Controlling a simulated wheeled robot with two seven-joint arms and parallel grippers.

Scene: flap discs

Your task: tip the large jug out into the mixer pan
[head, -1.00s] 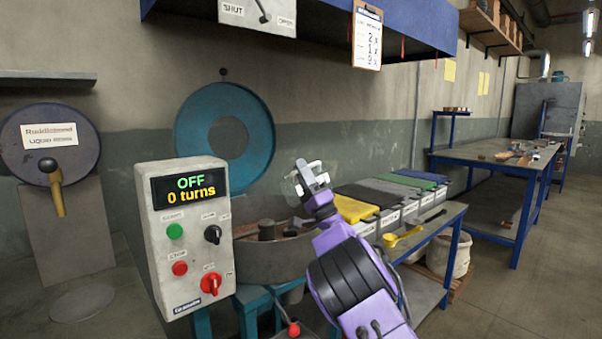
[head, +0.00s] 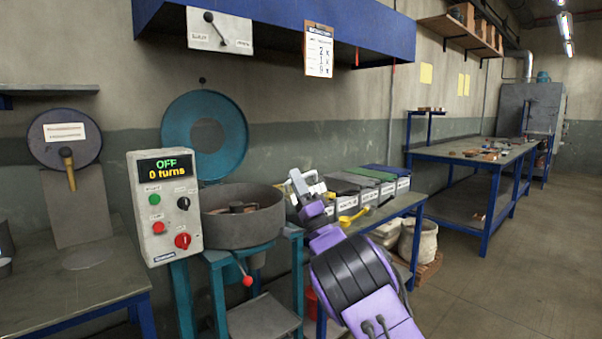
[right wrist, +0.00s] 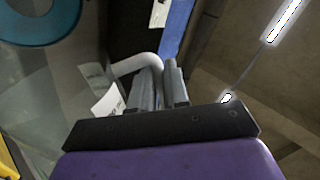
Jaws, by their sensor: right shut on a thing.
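My right gripper (head: 314,203) is shut on the pale handle of a jug (head: 299,184), just right of the mixer pan (head: 258,228). In the right wrist view the light tubular handle (right wrist: 137,64) lies between the fingers (right wrist: 160,88), with a white label beside it. The jug's body looks clear and is hard to make out; its contents cannot be told. The pan is a round grey tub on a teal stand, with a dark mixing part inside; its floor is partly hidden. My left gripper is not in view.
The control box (head: 165,205) reads OFF, 0 turns, and stands at the pan's left front. The teal disc lid (head: 176,125) is raised behind. Labelled bins (head: 370,193) and a yellow scoop (head: 352,217) sit right of the pan. A blue hood (head: 370,30) hangs above.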

